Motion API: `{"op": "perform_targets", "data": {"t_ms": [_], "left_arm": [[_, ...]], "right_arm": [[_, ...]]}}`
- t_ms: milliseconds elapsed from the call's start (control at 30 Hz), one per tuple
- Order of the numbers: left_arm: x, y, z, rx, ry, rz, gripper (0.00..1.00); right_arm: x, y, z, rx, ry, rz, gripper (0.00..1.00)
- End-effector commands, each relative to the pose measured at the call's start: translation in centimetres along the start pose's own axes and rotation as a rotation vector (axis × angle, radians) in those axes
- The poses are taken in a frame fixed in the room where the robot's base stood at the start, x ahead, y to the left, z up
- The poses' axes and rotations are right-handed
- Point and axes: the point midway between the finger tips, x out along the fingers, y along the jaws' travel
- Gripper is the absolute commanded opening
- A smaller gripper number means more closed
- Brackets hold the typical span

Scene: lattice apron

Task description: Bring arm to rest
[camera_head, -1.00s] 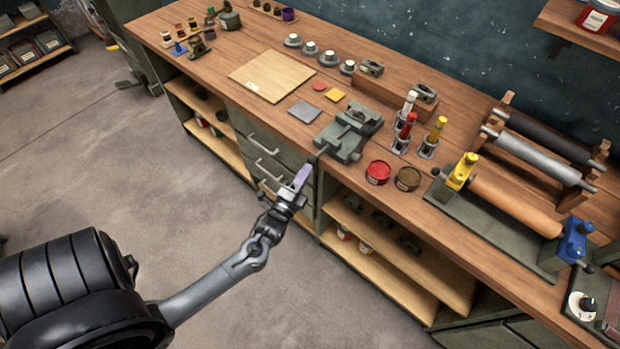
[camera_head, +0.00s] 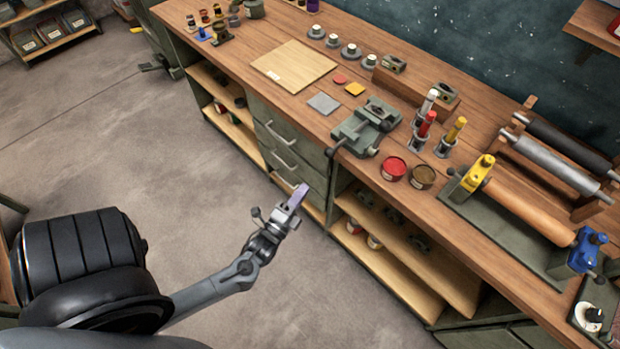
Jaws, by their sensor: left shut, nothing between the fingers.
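My left arm comes in from the lower left, with its black shoulder housing and grey forearm. My left gripper (camera_head: 298,195) is at its end, with light purple fingers shut and nothing between them. It is held over the floor in front of the wooden workbench (camera_head: 461,226), in front of the drawers, apart from the bench. My right gripper is not in view.
The green vise (camera_head: 365,127) overhangs the bench edge nearest my gripper. Drawer handles (camera_head: 279,168) stick out from the front. Red (camera_head: 393,168) and brown (camera_head: 422,176) tins, rollers (camera_head: 532,212) and a wooden board (camera_head: 293,63) sit on the bench. The floor (camera_head: 150,165) at left is clear.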

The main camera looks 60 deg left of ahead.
Motion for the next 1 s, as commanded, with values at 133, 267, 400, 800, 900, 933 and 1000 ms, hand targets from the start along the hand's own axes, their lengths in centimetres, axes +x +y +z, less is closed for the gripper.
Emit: {"op": "perform_targets", "data": {"t_ms": [133, 267, 400, 800, 900, 933, 1000], "left_arm": [[-2.1, 0.1, 0.0, 0.0, -0.001, 0.002, 0.0], [-3.0, 0.0, 0.0, 0.0, 0.0, 0.002, 0.0], [-3.0, -0.4, -0.3, -0.002, 0.007, -0.011, 0.0], [1.5, -5.6, -7.3, -0.354, 0.121, 0.222, 0.0], [1.2, -5.7, -9.7, -0.505, 0.129, 0.409, 0.0], [0.9, -5.7, -10.2, -0.546, 0.124, 0.468, 0.0], [-0.1, -5.7, -11.5, -0.634, 0.104, 0.607, 0.0]], "right_arm": [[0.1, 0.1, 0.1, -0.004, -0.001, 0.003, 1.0], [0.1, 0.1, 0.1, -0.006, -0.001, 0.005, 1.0], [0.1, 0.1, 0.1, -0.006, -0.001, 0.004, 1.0], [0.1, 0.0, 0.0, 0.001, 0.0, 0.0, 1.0], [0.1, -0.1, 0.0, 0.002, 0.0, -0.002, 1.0], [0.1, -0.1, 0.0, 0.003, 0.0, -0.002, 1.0], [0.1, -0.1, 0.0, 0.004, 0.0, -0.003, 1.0]]}}
